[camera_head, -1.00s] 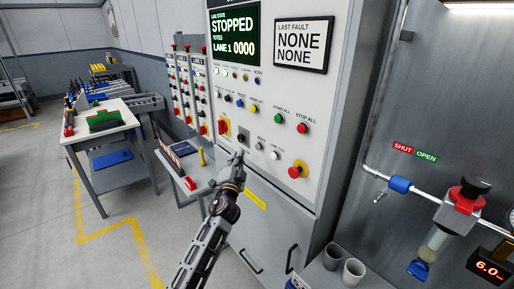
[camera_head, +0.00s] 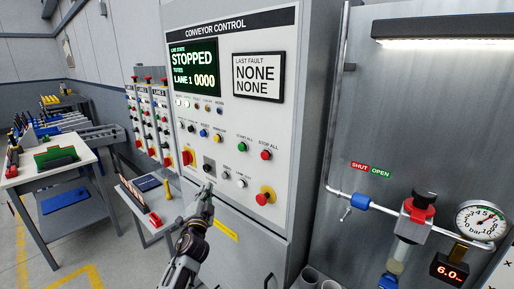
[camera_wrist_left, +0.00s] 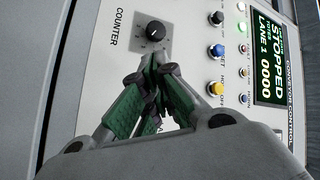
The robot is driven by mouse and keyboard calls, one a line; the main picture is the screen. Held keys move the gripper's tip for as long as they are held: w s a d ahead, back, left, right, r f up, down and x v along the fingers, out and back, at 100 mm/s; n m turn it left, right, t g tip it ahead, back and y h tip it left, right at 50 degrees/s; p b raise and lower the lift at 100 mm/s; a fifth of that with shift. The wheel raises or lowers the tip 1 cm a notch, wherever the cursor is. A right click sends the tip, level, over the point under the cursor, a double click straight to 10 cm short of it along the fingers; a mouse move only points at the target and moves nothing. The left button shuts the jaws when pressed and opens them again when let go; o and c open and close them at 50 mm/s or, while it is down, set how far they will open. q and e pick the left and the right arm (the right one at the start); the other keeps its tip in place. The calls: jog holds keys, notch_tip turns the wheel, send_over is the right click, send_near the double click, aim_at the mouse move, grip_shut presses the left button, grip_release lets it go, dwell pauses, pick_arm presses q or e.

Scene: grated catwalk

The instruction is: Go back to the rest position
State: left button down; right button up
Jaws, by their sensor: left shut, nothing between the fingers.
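My left gripper (camera_head: 207,188) is in front of the lower part of the conveyor control cabinet (camera_head: 228,115) in the head view. In the left wrist view its green-padded fingers (camera_wrist_left: 152,62) meet at their tips, shut and empty. The tips appear just below the black counter knob (camera_wrist_left: 154,32); I cannot tell whether they touch the panel. The counter knob also shows in the head view (camera_head: 208,169). The cabinet display (camera_head: 193,68) reads STOPPED, LANE 1 0000. My right gripper is in neither view.
A small shelf (camera_head: 150,213) with a red item juts out left of my arm. A workbench (camera_head: 45,175) stands further left. Grey cups (camera_head: 309,276) stand below.

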pick_arm(q)
notch_tip(320, 180, down, 30)
jog(key=n+g+h, duration=0.2)
jog(key=n+g, duration=0.1)
jog(key=g, duration=0.3)
jog(key=s+f+n+g, duration=0.15)
jog(key=s+f, duration=0.25)
jog(key=f, duration=0.4)
jog(key=s+a+f+g, duration=0.1)
jog(key=s+f+g, duration=0.1)
jog(key=s+f, duration=0.45)
jog(key=s+f+n+g, duration=0.1)
jog(key=s+f, duration=0.2)
jog(key=f, duration=0.6)
jog(key=s+a+f+n+g, duration=0.1)
jog(key=s+f+g, duration=0.1)
jog(key=s+f, duration=0.75)
jog(key=s+a+f+n+g, duration=0.1)
jog(key=s+f+g, duration=0.3)
jog(key=s, duration=1)
jog(key=s+a+f+g, duration=0.1)
jog(key=s+f, duration=0.7)
jog(key=s, duration=0.4)
jog(key=s+f+g, duration=0.2)
jog(key=s, duration=1.4)
jog(key=shift+a+y, duration=0.15)
jog(key=shift+y, duration=0.15)
